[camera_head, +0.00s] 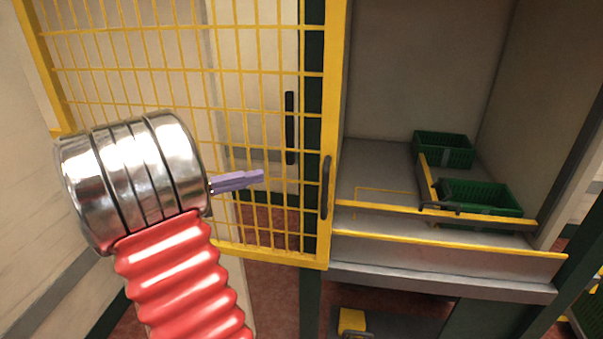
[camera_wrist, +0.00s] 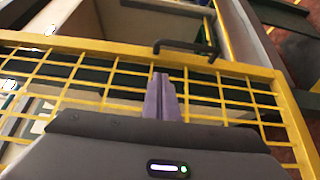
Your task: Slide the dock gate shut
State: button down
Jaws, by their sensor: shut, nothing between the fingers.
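The dock gate (camera_head: 331,100) is a yellow frame with wire mesh on the left of the head view. The bay to its right is uncovered. A black upright handle (camera_head: 326,187) sits on the gate's right-hand frame bar. In the wrist view the gate (camera_wrist: 236,68) crosses the picture, and a black handle (camera_wrist: 186,47) shows beyond my fingertips. My gripper (camera_head: 262,176) has purple fingers, shut and empty, in front of the mesh and left of the handle. The gripper also shows in the wrist view (camera_wrist: 161,76). Whether it touches the mesh I cannot tell.
Two green crates stand in the bay, one at the back (camera_head: 444,148) and one nearer (camera_head: 480,196), behind yellow-edged rails (camera_head: 450,248). Another dark handle (camera_head: 290,128) shows through the mesh. A yellow block (camera_head: 351,321) lies below the bay.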

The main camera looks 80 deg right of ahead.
aim_at(306, 172)
jog(key=shift+s+d, duration=0.1)
jog(key=shift+s, duration=0.05)
jog(key=x, duration=0.4)
jog(key=s+a+x, duration=0.1)
jog(key=x, duration=0.3)
jog(key=a+x, duration=0.1)
jog(key=x, duration=0.3)
jog(key=shift+s, duration=0.55)
jog(key=shift+s, duration=0.25)
